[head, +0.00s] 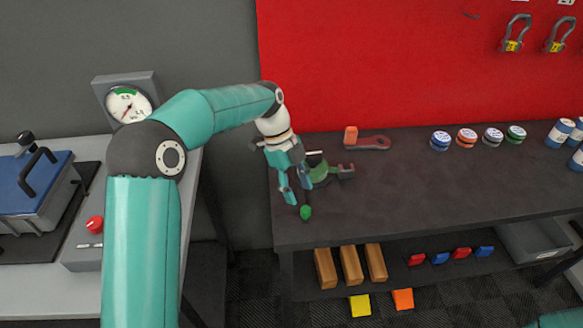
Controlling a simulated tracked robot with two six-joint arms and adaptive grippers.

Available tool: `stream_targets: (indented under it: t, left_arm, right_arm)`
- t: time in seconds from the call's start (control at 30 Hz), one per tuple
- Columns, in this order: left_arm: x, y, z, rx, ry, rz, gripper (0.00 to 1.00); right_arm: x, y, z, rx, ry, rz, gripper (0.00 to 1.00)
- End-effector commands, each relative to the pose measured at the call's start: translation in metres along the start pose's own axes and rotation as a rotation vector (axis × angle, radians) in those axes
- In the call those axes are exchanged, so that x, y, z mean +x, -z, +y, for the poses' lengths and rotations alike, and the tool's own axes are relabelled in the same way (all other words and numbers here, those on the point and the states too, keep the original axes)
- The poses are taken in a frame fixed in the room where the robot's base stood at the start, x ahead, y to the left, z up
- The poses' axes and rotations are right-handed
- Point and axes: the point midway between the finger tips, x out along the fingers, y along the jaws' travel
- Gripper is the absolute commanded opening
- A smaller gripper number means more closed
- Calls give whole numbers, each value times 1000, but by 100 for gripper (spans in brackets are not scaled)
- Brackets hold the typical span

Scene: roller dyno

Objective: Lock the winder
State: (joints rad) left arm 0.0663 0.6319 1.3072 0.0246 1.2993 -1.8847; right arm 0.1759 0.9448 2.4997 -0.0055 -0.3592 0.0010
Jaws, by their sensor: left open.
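A small green device, which looks like the winder (321,172), stands near the left end of the dark bench, with a brown-grey part on its right side. My left gripper partly hides it. A green knob (305,213) shows just below the fingertips, near the bench's front left edge. I cannot tell how the knob joins the device. My left gripper (297,196) is open and points down, its fingers just above the knob and in front of the device. I see no contact for certain. My right gripper is out of view.
An orange and grey tool (367,140) lies behind the device. Several small tins (466,138) stand further right on the dark bench (420,185), whose middle is clear. Wooden blocks (350,265) sit on the shelf below. A gauge (129,105) stands at left.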

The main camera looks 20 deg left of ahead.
Motion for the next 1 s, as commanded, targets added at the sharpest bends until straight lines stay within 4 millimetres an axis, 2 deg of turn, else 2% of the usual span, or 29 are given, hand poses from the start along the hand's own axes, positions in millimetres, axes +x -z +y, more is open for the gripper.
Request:
stream_targets:
  t: [0.1,0.33,0.5,1.0]
  left_arm:
    - [-25,-1,-1,-1,4,-2,51]
    - [-56,-1,-2,-1,3,-2,51]
    - [-62,-1,-1,-1,1,-1,51]
    - [-62,-1,-1,0,1,-1,51]
  right_arm:
    - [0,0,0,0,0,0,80]
    - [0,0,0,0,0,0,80]
    - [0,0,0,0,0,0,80]
    - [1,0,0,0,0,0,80]
